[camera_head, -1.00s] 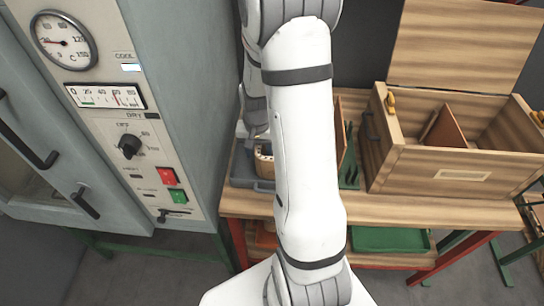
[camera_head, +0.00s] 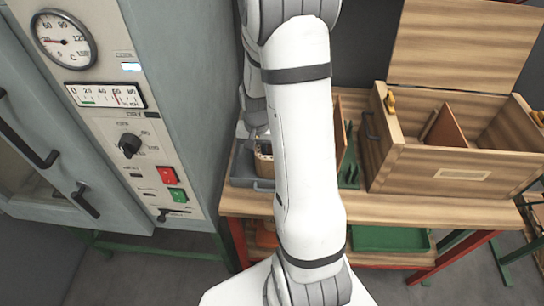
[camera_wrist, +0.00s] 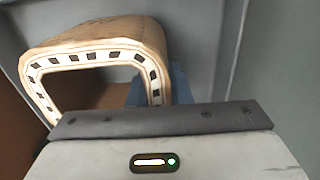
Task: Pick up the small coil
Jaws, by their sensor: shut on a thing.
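The small coil (camera_wrist: 154,38) is a tan, wrapped rectangular ring with black marks along its pale end face. It fills the upper left of the wrist view. My gripper (camera_wrist: 162,112) shows as a dark bar and a grey body below the coil, shut on the coil at its near lower right side. The far finger is not clearly visible. In the head view a small part of the coil (camera_head: 264,167) shows just left of my arm, by the grey tray. My arm hides the rest, and I cannot tell how far the coil is off the tray.
The grey tray (camera_head: 240,181) lies on the wooden bench (camera_head: 390,207). An open wooden box with a divider (camera_head: 430,170) stands at right, and a green rack (camera_head: 350,172) stands between it and my arm. The oven cabinet (camera_head: 185,95) rises close on the left.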

